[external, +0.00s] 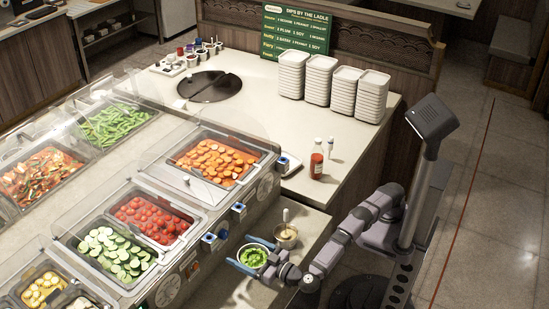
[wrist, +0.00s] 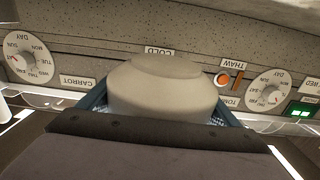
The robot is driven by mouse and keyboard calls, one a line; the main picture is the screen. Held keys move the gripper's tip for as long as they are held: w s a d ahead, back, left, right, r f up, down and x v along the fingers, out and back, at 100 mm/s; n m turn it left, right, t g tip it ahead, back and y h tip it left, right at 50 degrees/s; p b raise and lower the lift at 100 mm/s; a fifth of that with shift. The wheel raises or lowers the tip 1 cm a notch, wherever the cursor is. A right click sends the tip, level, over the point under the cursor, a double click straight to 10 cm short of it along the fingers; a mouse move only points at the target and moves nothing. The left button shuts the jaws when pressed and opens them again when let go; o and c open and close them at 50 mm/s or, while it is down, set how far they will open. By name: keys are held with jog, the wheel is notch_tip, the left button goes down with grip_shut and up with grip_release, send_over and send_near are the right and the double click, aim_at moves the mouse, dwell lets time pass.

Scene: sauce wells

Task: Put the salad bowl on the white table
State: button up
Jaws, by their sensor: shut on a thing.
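The salad bowl (external: 253,257), full of green leaves, is held between the blue fingers of my gripper (external: 241,251) in the external view. The wrist view shows a pale rounded bowl side (wrist: 162,88) between the blue fingers (wrist: 160,108). My gripper is shut on it, beside the front panel of the food counter. A low pale table (external: 308,222) lies by the bowl; I cannot tell whether the bowl touches it. The higher white table (external: 240,120) stands behind, with its top clear in the middle.
A small bowl with a ladle (external: 286,236) stands close to the salad bowl. The dial panel (wrist: 190,50) is close ahead in the wrist view. A red bottle (external: 316,160), stacked white trays (external: 320,80) and a dark round lid (external: 209,86) are on the higher table.

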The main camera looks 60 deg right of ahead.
aim_at(246, 249)
jog(key=shift+r, duration=1.35)
notch_tip(246, 249, up, 21)
jog(key=p, duration=2.1)
jog(key=shift+f, duration=0.2)
notch_tip(246, 249, down, 21)
jog(key=b, duration=2.1)
jog(key=shift+r, duration=0.25)
jog(key=shift+f+b, duration=0.4)
jog(key=shift+f, duration=4.6)
jog(key=shift+f, duration=0.25)
